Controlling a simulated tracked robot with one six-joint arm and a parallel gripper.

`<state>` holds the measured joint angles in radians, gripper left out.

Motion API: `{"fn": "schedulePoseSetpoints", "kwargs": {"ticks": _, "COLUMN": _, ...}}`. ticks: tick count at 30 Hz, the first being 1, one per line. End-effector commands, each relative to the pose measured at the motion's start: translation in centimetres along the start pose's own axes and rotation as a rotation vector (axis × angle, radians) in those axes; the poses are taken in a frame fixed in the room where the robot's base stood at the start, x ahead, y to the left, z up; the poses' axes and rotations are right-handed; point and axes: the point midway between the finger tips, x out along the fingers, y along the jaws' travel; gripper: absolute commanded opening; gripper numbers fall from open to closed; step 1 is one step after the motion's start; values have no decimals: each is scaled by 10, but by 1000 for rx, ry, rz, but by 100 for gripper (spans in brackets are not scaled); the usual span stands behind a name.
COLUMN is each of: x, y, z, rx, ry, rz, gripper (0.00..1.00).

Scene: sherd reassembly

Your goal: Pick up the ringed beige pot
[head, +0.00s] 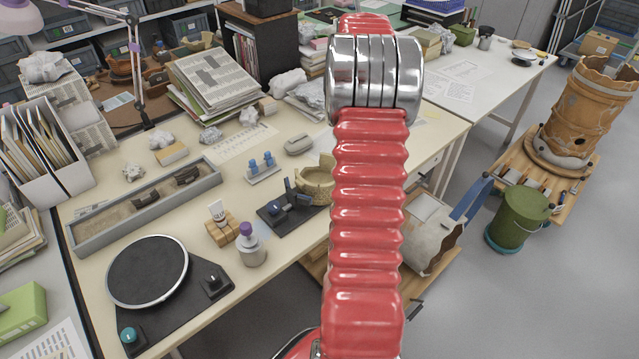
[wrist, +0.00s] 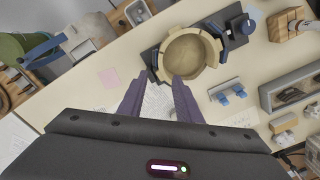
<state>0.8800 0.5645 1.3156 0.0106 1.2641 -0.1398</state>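The ringed beige pot (wrist: 187,54) is in the wrist view, seen from above as a round, open bowl with a thick, uneven rim. It sits on a black stand (wrist: 233,14) with a blue knob. In the head view the pot (head: 313,186) is on the worktable, its right side partly hidden by my red arm. My gripper (wrist: 159,80) shows in the wrist view as two purple fingers spread apart with nothing between them. The fingertips appear just short of the pot's near edge in the picture; their height over it is unclear. The head view does not show the gripper.
Blue-topped pieces (head: 262,167) and a grey rounded object (head: 299,144) stand near the pot. A grey bottle (head: 250,247), a wooden block (head: 222,231) and a turntable (head: 148,271) are left of it. A long grey tray (head: 95,236) lies farther left.

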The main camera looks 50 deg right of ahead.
Motion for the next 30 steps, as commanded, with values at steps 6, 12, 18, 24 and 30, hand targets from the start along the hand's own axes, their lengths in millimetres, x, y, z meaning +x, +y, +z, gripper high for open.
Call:
{"fn": "schedulePoseSetpoints", "kwargs": {"ticks": 6, "x": 0, "y": 0, "z": 0, "rx": -1, "ry": 1, "rz": 0, "gripper": 31}}
{"fn": "schedulePoseSetpoints", "kwargs": {"ticks": 12, "x": 7, "y": -1, "z": 0, "rx": -1, "ry": 0, "rz": 0, "gripper": 31}}
{"fn": "schedulePoseSetpoints", "kwargs": {"ticks": 18, "x": 34, "y": -1, "z": 1, "rx": -1, "ry": -2, "rz": 0, "gripper": 31}}
{"fn": "schedulePoseSetpoints", "kwargs": {"ticks": 24, "x": 65, "y": -1, "z": 1, "rx": -1, "ry": -2, "rz": 0, "gripper": 31}}
{"fn": "schedulePoseSetpoints", "kwargs": {"ticks": 30, "x": 85, "y": -1, "z": 1, "rx": -1, "ry": 0, "rz": 0, "gripper": 31}}
